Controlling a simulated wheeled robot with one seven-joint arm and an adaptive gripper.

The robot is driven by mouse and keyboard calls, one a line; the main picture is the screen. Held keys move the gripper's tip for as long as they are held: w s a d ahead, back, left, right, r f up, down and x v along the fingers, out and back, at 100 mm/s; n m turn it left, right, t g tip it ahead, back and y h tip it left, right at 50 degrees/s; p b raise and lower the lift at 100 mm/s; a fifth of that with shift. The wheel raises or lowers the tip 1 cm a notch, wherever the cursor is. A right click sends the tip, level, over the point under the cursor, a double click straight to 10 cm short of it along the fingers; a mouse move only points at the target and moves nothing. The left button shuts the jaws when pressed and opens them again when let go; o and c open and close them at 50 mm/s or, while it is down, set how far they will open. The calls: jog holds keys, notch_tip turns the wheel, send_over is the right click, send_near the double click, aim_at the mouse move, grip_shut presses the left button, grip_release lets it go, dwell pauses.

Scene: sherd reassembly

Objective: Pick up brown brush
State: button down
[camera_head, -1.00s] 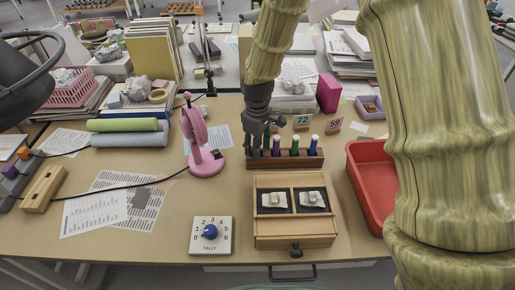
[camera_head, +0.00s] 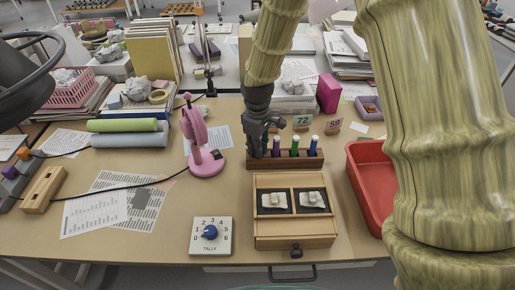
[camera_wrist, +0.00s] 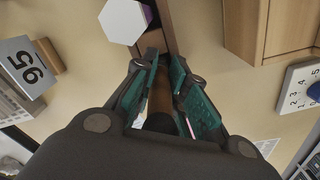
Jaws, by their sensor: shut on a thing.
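My gripper (camera_head: 260,150) is at the left end of the wooden rack (camera_head: 285,162) on the desk. In the wrist view its green-padded fingers (camera_wrist: 164,62) are closed around a brown cylinder, seemingly the brown brush (camera_wrist: 159,97), with a dark end towards the camera. In the head view the brush is mostly hidden by the fingers. It cannot be told whether its lower end is still in the rack.
A wooden case with two pale sherds (camera_head: 255,232) lies in front of the rack. A red tray (camera_head: 366,180) is to the right and a pink stand (camera_head: 205,160) to the left. Number cards (camera_head: 303,121) stand behind. A tally dial (camera_head: 211,246) sits at the front.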

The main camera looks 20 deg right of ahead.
notch_tip(320, 180, up, 10)
jog(key=shift+f, duration=0.1)
dwell(0.4)
dwell(0.5)
